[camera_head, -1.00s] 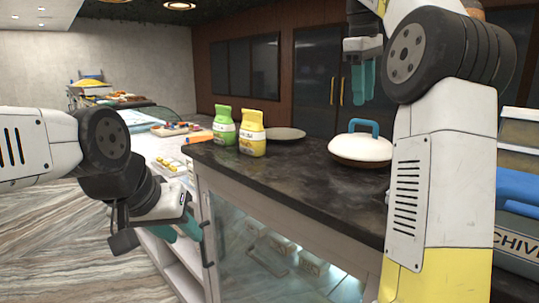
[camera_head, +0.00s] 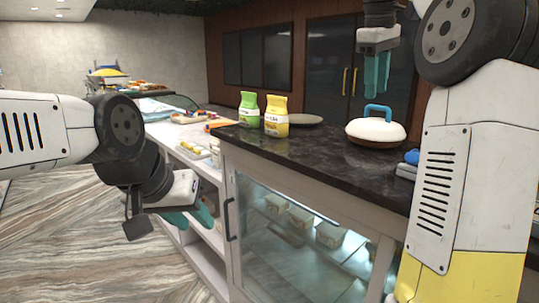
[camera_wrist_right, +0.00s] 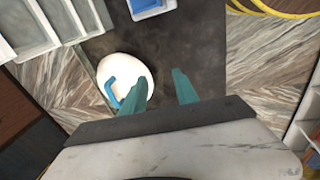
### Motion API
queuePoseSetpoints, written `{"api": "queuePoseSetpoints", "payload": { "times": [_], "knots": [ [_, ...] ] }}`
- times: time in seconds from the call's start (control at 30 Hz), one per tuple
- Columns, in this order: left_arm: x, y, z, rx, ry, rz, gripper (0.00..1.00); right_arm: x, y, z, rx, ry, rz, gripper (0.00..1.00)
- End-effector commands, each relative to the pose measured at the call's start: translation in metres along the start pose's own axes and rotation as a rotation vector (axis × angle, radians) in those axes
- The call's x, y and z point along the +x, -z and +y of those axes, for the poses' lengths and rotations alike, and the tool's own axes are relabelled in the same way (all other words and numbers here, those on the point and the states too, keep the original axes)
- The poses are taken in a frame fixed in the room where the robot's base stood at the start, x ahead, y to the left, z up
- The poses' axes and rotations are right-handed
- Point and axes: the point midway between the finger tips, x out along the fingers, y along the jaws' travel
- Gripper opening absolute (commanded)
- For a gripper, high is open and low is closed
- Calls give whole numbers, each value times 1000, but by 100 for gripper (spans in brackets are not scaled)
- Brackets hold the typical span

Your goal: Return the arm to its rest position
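My right arm reaches up at the right of the head view. Its gripper (camera_head: 377,74) hangs fingers down, empty, above the counter and the white lidded dish (camera_head: 376,131) with a blue handle. In the right wrist view the teal fingers (camera_wrist_right: 160,92) are apart with nothing between them. The left finger overlaps the edge of the white dish (camera_wrist_right: 134,72) in the picture. My left arm comes in from the left, and its gripper (camera_head: 192,217) points down beside the cabinet front. Its teal fingers look apart and hold nothing visible.
The dark counter (camera_head: 330,155) stands on a glass-fronted cabinet (camera_head: 290,245). A small blue-topped item (camera_head: 410,158) is near my right arm. Open floor (camera_head: 80,230) lies left.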

Motion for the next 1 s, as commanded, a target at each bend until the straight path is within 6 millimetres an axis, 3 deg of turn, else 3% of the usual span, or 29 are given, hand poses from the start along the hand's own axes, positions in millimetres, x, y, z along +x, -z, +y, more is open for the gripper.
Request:
{"api": "queuePoseSetpoints", "payload": {
  "times": [0.27,0.47,0.67,0.8,1.0],
  "knots": [
    [0,0,0,0,0,0,36,8,-10,-26,67,-5,67,36],
    [0,0,0,0,0,0,36,25,-24,-64,159,2,152,36],
    [0,0,0,0,0,0,36,66,-50,-133,329,40,283,36],
    [0,0,0,0,0,0,36,105,-71,-186,465,85,368,36],
    [0,0,0,0,0,0,36,150,-93,-238,611,136,443,36]
  ]
}}
